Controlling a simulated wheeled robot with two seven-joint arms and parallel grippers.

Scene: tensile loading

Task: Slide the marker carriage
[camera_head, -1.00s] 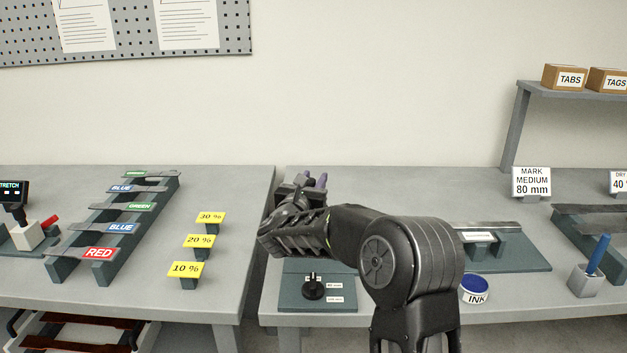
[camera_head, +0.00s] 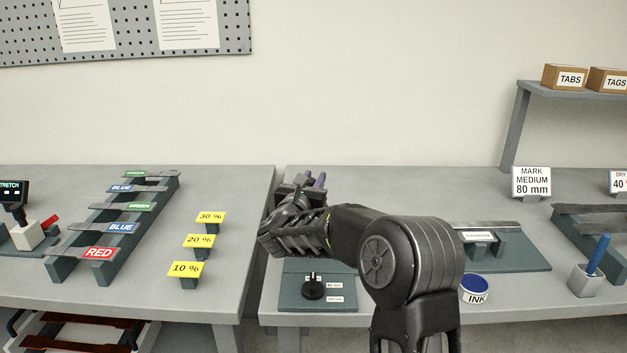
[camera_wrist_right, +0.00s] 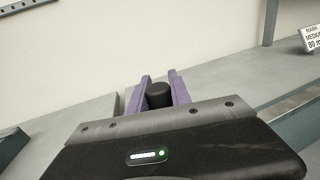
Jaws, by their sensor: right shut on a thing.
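My right gripper (camera_head: 316,181) reaches over the back left part of the right bench, its fingers partly hidden by my own arm. In the right wrist view its purple fingers (camera_wrist_right: 160,90) are shut on a black round knob (camera_wrist_right: 159,95), which stands between them. I cannot tell for sure whether this knob is part of the marker carriage, as what lies under it is hidden. A dark teal base plate (camera_head: 290,298) with a black dial knob (camera_head: 313,288) and small white labels shows in front of the gripper. My left gripper is not in view.
A sign reading MARK MEDIUM 80 mm (camera_head: 531,182) stands at the right. An ink pot (camera_head: 475,289) and a holder (camera_head: 585,281) with a blue pen are near the front edge. A gap separates this bench from the left bench, which holds a rack (camera_head: 108,262) of labelled strips.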

